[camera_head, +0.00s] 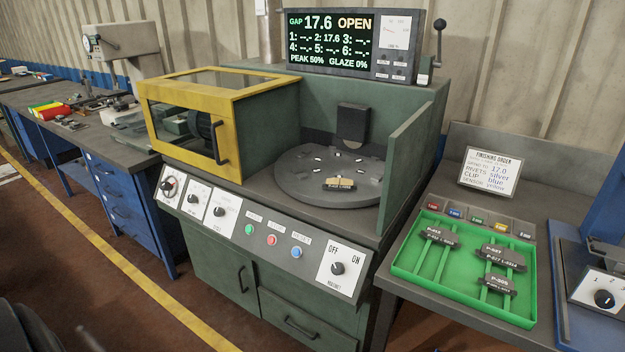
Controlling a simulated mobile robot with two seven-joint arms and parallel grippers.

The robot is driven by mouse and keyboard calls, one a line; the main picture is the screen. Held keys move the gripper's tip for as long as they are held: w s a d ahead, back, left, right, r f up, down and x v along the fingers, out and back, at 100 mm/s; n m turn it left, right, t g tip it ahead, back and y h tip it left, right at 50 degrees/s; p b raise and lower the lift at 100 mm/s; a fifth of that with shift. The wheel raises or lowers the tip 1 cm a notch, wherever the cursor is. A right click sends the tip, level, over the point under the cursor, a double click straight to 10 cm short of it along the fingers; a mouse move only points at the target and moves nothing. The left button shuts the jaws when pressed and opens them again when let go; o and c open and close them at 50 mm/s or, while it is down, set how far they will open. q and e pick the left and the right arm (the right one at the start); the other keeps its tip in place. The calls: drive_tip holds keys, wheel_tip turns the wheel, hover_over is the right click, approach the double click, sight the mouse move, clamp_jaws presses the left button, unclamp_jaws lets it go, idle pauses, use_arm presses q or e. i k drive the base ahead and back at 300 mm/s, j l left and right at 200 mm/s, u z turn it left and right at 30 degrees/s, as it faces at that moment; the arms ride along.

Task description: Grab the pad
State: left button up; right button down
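A small pad (340,185) with a tan upper part and a dark labelled front edge lies on the round grey turntable (300,180) of the green machine, near its front. More dark labelled pads lie across the rails in the green tray (407,260) on the right bench: one at the left (438,237), one at the upper right (502,257) and one below it (496,285). Neither of my grippers shows in the head view, so I cannot see whether they are open or shut.
The machine's display (348,42) reads gap 17.6 and OPEN. A yellow-framed door (222,105) stands left of the turntable, and a green side panel (405,165) stands right. A control panel (265,228) runs along the front. A finishing order card (490,171) stands behind the tray.

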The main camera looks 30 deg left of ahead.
sight(339, 182)
drive_tip(key=u, duration=0.95)
drive_tip(key=i, duration=0.15)
